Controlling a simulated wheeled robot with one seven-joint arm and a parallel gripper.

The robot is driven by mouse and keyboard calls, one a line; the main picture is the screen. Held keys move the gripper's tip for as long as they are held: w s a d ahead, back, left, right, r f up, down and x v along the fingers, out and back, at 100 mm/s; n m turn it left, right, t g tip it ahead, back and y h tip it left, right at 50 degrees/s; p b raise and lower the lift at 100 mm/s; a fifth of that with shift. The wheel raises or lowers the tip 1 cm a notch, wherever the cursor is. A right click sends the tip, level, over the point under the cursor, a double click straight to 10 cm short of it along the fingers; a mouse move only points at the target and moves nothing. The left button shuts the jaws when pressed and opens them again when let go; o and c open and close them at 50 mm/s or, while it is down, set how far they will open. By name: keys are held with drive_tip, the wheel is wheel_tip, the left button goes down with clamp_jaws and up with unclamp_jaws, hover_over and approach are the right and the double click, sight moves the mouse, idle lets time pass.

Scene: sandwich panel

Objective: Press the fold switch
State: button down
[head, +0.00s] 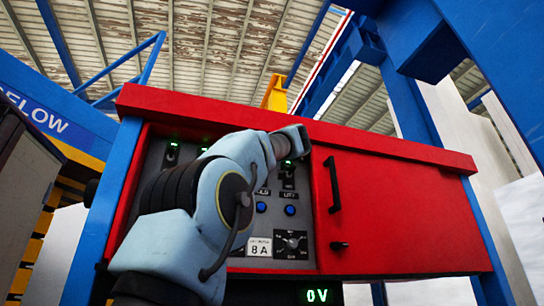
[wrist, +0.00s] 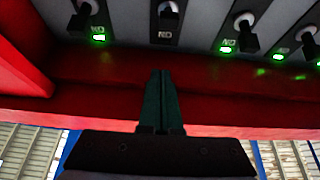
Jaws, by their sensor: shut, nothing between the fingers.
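A row of dark switches runs along the top of the wrist view on a grey panel. One switch (wrist: 168,12) is almost straight above my fingertips, with no green light seen by it. A left switch (wrist: 82,20) and a right switch (wrist: 244,25) each have a lit green lamp. I cannot read which one is the fold switch. My gripper (wrist: 162,75) is shut and empty, its fingertips apart from the switches in the picture, over the red frame. In the head view my arm covers part of the grey panel (head: 262,190) and the fingers are hidden.
The panel sits in a red cabinet. A red door (head: 390,215) with a black handle (head: 333,185) is at its right. Two blue buttons (head: 261,207) (head: 290,210) and a black dial (head: 291,244) are lower down. A red ledge (head: 230,108) overhangs the top.

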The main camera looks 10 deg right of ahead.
drive_tip(key=a+b+v, duration=0.1)
drive_tip(key=b+v, duration=0.4)
drive_tip(key=v, duration=0.3)
drive_tip(key=shift+d+f+b, duration=0.3)
drive_tip(key=shift+d+f, duration=0.1)
drive_tip(key=shift+f, duration=0.15)
drive_tip(key=shift+s, duration=0.15)
